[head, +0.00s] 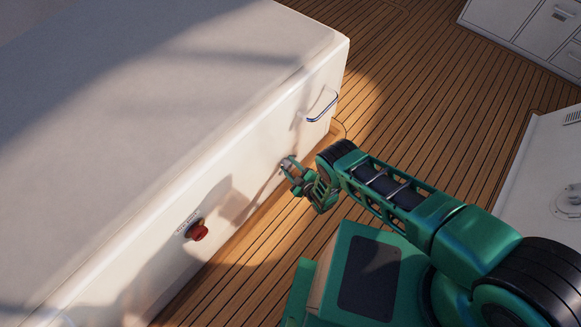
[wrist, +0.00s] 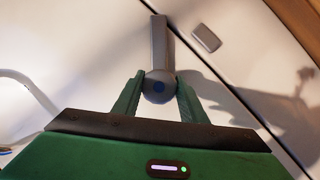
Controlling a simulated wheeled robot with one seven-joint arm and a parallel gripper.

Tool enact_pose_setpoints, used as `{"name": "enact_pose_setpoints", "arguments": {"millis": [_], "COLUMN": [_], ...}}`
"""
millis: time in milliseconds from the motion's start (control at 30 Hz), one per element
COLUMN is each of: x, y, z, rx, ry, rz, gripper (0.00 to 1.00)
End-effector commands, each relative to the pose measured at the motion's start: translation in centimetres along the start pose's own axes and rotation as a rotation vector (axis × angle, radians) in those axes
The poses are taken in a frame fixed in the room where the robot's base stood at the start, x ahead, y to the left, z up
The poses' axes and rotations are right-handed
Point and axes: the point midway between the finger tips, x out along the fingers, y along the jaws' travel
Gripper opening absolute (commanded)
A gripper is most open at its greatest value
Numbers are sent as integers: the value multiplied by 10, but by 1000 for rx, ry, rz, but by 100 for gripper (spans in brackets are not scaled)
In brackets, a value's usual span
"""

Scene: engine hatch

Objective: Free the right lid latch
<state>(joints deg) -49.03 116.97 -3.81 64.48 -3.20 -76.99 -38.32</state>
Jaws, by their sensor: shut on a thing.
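My gripper (wrist: 157,84) is shut on the latch, with one green finger on each side of the round hub. A small grey plate (wrist: 206,38) sits across the seam, apart from the lever. In the head view my gripper (head: 289,166) is at the box's front face, and the latch is too small to make out clearly.
A chrome handle (head: 322,106) sticks out of the box front near its far corner. A red knob (head: 198,231) on the same face is nearer, to the left of my gripper. Open wooden deck (head: 400,90) lies to the right, with white cabinets (head: 535,30) beyond.

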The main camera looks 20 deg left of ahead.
Motion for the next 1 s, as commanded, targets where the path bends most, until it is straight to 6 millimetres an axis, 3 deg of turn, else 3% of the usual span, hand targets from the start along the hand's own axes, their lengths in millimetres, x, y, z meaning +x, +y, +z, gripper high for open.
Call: {"name": "enact_pose_setpoints", "arguments": {"millis": [167,200,233,667,1000], "x": [2,2,2,-7,-63], "y": [-2,-2,-2,-1,-2], "z": [-5,-5,-5,-1,-1], "rx": [6,6,6,3,3], "ry": [7,7,7,1,0], "rz": [0,0,0,-1,-3], "gripper": [16,48,55,56,56]}}
